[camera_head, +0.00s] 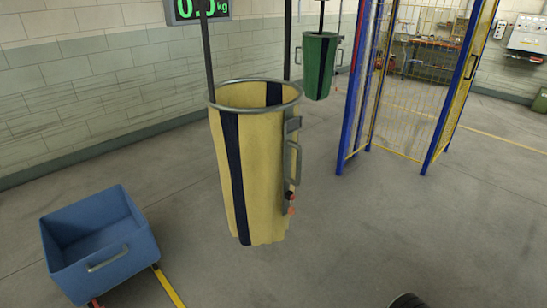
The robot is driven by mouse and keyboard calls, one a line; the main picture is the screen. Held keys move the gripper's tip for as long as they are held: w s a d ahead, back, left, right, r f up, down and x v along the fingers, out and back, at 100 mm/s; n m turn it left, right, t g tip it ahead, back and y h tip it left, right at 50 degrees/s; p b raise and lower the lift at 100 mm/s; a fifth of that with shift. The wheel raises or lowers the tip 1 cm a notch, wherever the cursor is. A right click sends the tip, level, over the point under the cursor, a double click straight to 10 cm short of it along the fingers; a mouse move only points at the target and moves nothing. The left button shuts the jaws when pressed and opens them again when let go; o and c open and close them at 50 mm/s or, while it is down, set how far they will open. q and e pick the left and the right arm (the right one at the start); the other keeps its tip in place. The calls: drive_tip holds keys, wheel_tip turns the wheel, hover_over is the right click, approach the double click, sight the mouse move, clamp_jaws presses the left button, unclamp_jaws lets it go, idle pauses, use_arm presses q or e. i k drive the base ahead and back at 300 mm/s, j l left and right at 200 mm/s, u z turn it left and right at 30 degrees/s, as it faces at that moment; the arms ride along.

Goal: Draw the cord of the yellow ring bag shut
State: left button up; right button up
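The yellow ring bag (262,175) hangs in the middle of the head view, above the floor. It has dark blue vertical stripes and a grey ring (237,109) around its open mouth. A dark upright strap or bar rises from the mouth. On its right side are a grey bracket and a grey handle (298,163), with a small dark and red piece (291,198) below. I cannot make out the cord clearly. Neither of my grippers can be made out in this view.
A blue bin (98,243) with a handle stands at lower left beside a yellow floor line. A green bag (319,65) hangs behind. A blue-framed yellow mesh cage (405,80) stands at back right. A display (200,10) hangs above.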

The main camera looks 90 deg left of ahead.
sight(292, 210)
drive_tip(key=u, duration=3)
